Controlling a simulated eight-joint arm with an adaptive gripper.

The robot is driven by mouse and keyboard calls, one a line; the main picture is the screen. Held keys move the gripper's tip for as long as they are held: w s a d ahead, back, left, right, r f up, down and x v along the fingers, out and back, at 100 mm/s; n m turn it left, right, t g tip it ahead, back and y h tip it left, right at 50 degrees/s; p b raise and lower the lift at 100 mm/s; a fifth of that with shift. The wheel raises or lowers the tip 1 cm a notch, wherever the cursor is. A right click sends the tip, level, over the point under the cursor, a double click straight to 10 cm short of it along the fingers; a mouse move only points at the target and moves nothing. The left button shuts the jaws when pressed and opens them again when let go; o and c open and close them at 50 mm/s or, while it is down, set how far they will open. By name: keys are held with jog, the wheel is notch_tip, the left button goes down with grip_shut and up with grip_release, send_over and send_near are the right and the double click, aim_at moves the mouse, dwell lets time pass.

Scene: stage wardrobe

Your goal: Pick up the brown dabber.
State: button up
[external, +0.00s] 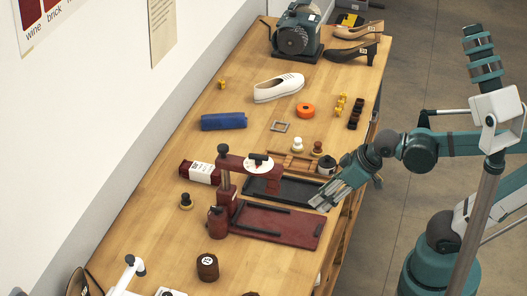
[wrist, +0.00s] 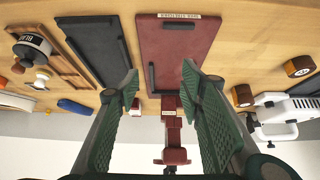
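A brown-knobbed dabber (external: 317,148) stands in a wooden rack (external: 276,156) in the middle of the bench. A white-knobbed dabber (external: 297,144) stands to its left and a dark round tin (external: 327,164) to its right. In the wrist view the tin (wrist: 33,46) and the white dabber (wrist: 41,79) are at the far left; a small brown shape (wrist: 18,67) there may be the brown dabber, mostly hidden. My gripper (external: 318,203) is open and empty, nearer the camera than the rack, above the bench's right edge. Its spread fingers frame the wrist view (wrist: 160,83).
A dark red press (external: 222,205) with a red plate (external: 285,226) and a black tray (external: 300,192) lies below and left of my gripper. A small dark knob (external: 186,199), a brown round block (external: 207,266) and an orange ring (external: 306,111) are also on the bench.

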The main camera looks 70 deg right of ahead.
jog(key=m+g+h+p, duration=0.4)
jog(key=m+g+p, duration=0.1)
jog(key=m+p, duration=0.85)
send_over(317, 144)
jog(key=s+a, duration=0.1)
jog(key=a, duration=0.1)
notch_tip(317, 144, down, 2)
jog(key=f, duration=0.1)
jog(key=shift+s+r, duration=0.1)
jog(key=shift+r, duration=0.15)
jog(key=shift+f, duration=0.15)
jog(key=shift+x, duration=1.15)
jog(key=shift+d+f, duration=0.1)
jog(key=shift+f, duration=0.05)
jog(key=shift+b+x, duration=0.65)
jog(key=shift+x, duration=1.8)
